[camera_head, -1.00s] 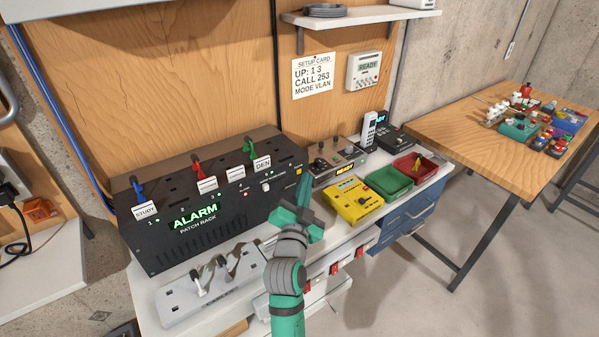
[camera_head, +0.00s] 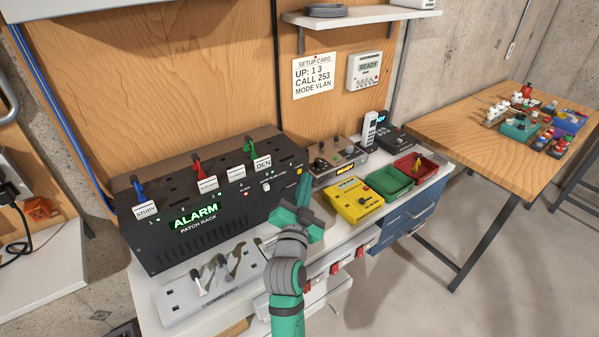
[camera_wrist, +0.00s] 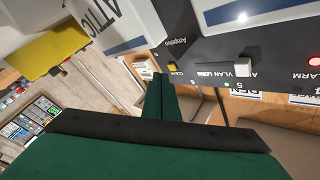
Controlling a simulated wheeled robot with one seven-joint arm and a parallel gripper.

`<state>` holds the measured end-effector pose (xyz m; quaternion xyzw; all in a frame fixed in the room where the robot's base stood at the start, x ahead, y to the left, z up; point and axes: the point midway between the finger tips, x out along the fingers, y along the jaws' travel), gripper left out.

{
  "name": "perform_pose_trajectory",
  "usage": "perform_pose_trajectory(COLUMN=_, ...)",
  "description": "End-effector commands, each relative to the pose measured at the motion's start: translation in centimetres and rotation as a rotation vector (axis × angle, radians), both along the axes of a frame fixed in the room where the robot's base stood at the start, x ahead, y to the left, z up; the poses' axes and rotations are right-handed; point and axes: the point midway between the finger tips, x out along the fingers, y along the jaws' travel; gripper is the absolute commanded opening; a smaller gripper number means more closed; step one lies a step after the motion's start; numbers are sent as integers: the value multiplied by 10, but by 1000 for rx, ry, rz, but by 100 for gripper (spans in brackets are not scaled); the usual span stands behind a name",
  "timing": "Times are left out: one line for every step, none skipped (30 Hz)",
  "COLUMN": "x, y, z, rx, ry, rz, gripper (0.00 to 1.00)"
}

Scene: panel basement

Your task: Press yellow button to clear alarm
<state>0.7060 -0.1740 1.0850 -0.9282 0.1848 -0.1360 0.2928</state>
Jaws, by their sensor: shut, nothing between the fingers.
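The black patch rack (camera_head: 150,245) stands on the bench with a lit green ALARM display (camera_head: 196,215). The small yellow button (camera_head: 298,171) is at the right end of its front face. In the wrist view the yellow button (camera_wrist: 172,67) sits beside a label that seems to read CLEAR. My gripper (camera_head: 304,178) is shut and empty, its green fingers pointing up in front of the rack's right end. In the wrist view its fingertips (camera_wrist: 160,78) are just below and slightly left of the button. I cannot tell whether they touch it.
A white switch (camera_wrist: 243,68) and a red light (camera_wrist: 314,61) are on the rack face near the button.

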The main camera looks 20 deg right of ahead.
Motion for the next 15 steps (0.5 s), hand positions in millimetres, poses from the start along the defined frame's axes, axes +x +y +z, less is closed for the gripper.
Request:
perform_pose_trajectory(x=0, y=0, z=0, rx=0, ry=0, rz=0, gripper=0)
perform_pose_trajectory(x=0, y=0, z=0, rx=0, ry=0, rz=-1, gripper=0)
perform_pose_trajectory(x=0, y=-1, z=0, rx=0, ry=0, rz=-1, gripper=0)
perform_pose_trajectory(x=0, y=-1, z=0, rx=0, ry=0, rz=-1, gripper=0)
perform_pose_trajectory(x=0, y=-1, z=0, rx=0, ry=0, rz=-2, gripper=0)
perform_pose_trajectory(x=0, y=-1, z=0, rx=0, ry=0, rz=-2, gripper=0)
perform_pose_trajectory(x=1, y=-1, z=0, rx=0, ry=0, rz=-1, gripper=0)
perform_pose_trajectory(x=1, y=-1, z=0, rx=0, ry=0, rz=-1, gripper=0)
perform_pose_trajectory(x=2, y=0, z=0, rx=0, ry=0, rz=-1, gripper=0)
perform_pose_trajectory(x=3, y=0, z=0, rx=0, ry=0, rz=-1, gripper=0)
perform_pose_trajectory(x=4, y=0, z=1, rx=0, ry=-1, rz=-1, gripper=0)
perform_pose_trajectory(x=5, y=1, z=1, rx=0, ry=-1, rz=-1, gripper=0)
perform_pose_trajectory(x=7, y=1, z=1, rx=0, ry=-1, rz=-1, gripper=0)
perform_pose_trajectory(x=7, y=1, z=1, rx=0, ry=-1, rz=-1, gripper=0)
perform_pose_trajectory(x=8, y=2, z=0, rx=0, ry=0, rz=1, gripper=0)
